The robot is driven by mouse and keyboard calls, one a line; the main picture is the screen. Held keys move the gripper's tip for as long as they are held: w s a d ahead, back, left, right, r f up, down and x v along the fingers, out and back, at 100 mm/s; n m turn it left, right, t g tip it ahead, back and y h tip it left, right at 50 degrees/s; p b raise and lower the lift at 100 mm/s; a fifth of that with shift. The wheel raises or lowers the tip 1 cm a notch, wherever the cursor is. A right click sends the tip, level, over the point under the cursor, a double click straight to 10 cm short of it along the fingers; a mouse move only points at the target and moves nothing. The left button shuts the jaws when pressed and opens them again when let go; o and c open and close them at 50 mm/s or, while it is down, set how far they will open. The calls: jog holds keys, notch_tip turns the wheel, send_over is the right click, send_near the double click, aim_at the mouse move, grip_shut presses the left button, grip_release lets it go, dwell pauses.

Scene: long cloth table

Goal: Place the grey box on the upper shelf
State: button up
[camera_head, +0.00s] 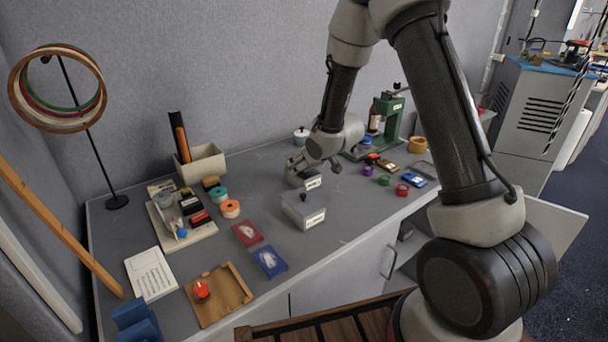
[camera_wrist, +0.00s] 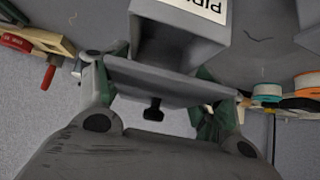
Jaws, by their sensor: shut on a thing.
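My gripper (camera_head: 304,168) is low over the back middle of the grey table (camera_head: 335,228). It is shut on a grey box (camera_head: 295,181) with a white label, the rear one of two alike. In the wrist view the held grey box (camera_wrist: 160,78) shows between the fingers, with a small dark knob and part of its label. I cannot tell whether its base touches the table. A second labelled grey box (camera_head: 290,209) with a black knob stands just in front. I cannot make out an upper shelf in either view.
Red (camera_head: 247,234) and blue (camera_head: 270,261) packets lie in front. A green press (camera_head: 388,118) and several small tins are at right. A ringed stand (camera_head: 88,135) rises at far left.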

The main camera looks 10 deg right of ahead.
notch_tip(320, 180, up, 6)
jog(key=shift+f, duration=0.2)
jog(key=o, duration=1.6)
jog(key=v, duration=1.1)
jog(key=shift+d+r, duration=0.1)
jog(key=shift+o, duration=1.4)
jog(key=shift+s+r, duration=0.2)
jog(key=shift+s, duration=0.05)
jog(key=shift+d+f, duration=0.1)
